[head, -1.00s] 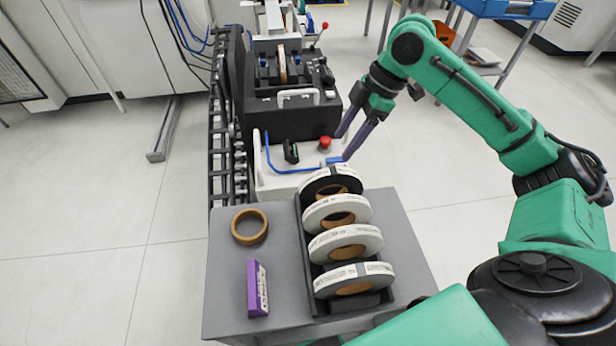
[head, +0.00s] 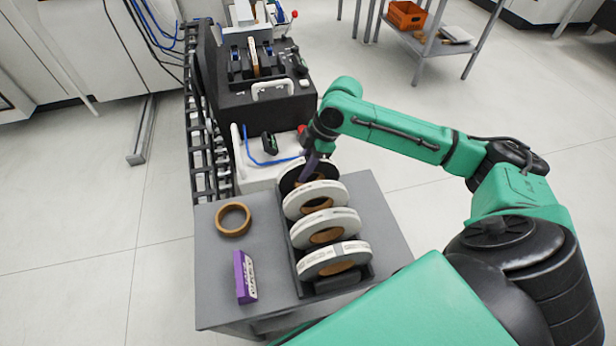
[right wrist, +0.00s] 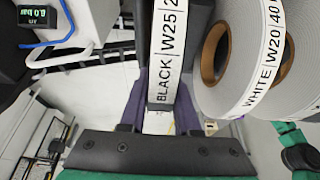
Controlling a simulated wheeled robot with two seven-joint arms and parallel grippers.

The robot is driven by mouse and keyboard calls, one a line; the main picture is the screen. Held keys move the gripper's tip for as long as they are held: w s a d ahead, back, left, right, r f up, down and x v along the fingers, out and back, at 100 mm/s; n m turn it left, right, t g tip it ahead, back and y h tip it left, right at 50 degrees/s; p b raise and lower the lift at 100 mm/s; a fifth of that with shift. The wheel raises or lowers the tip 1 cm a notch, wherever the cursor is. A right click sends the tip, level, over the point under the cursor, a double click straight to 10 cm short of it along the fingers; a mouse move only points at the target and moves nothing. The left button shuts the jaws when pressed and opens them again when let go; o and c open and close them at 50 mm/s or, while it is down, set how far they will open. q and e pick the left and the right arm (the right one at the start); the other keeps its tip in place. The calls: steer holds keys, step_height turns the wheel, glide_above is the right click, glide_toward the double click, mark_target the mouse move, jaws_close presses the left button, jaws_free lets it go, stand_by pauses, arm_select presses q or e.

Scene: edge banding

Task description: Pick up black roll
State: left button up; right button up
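The black roll (head: 291,178) stands upright at the far end of the roll rack, behind several white rolls (head: 314,199). In the right wrist view its label strip (right wrist: 166,50) reads BLACK W25. My right gripper (head: 312,168) is down at this roll in the head view. In the right wrist view its two purple fingers (right wrist: 160,103) are apart, one on each side of the labelled rim. I cannot tell whether they touch it; the fingertips are hidden. A white roll (right wrist: 245,60) is close on the right there. My left gripper is not in view.
The dark rack (head: 297,262) stands on a grey cart top (head: 215,290). A brown ring (head: 233,219) and a purple box (head: 244,277) lie to its left. The black banding machine (head: 262,105) stands just behind the cart.

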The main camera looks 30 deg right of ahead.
jaws_close()
steer(key=shift+r, duration=0.1)
stand_by(1.0)
